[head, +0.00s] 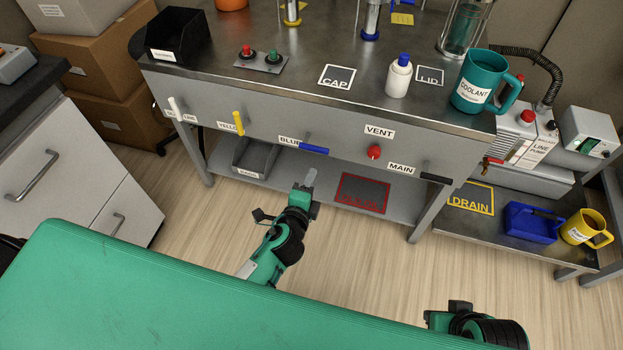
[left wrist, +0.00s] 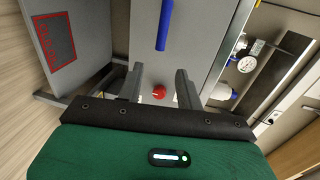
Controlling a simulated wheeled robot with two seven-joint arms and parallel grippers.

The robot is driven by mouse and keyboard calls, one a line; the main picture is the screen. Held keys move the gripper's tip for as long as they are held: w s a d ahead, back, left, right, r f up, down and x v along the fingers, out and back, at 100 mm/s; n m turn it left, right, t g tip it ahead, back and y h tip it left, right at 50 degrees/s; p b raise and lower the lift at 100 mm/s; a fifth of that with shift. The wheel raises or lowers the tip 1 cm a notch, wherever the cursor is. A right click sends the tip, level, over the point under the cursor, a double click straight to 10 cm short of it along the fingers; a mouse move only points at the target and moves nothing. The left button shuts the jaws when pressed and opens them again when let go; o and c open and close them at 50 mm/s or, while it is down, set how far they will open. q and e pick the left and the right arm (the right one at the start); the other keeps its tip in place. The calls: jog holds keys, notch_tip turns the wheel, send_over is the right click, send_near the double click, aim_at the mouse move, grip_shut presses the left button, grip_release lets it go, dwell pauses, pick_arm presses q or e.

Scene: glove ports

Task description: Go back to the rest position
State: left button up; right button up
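My left gripper (head: 309,180) is in front of the bench's front panel, below the blue handle (head: 314,150), and touches nothing that I can see. In the left wrist view its two fingers (left wrist: 158,82) stand apart with nothing between them. The red vent knob (left wrist: 159,92) shows beyond the gap, and the blue handle (left wrist: 165,25) above it. My right arm (head: 478,325) shows only in part at the bottom right of the head view. Its fingers cannot be made out.
The bench (head: 300,105) carries a white bottle (head: 398,78), a teal coolant jug (head: 478,82) and a black bin (head: 176,38). White, yellow and black handles also stick out from its front. A lower shelf (head: 400,206) holds a grey bin (head: 254,158). Floor (head: 345,255) is clear before it.

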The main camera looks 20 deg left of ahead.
dwell(0.4)
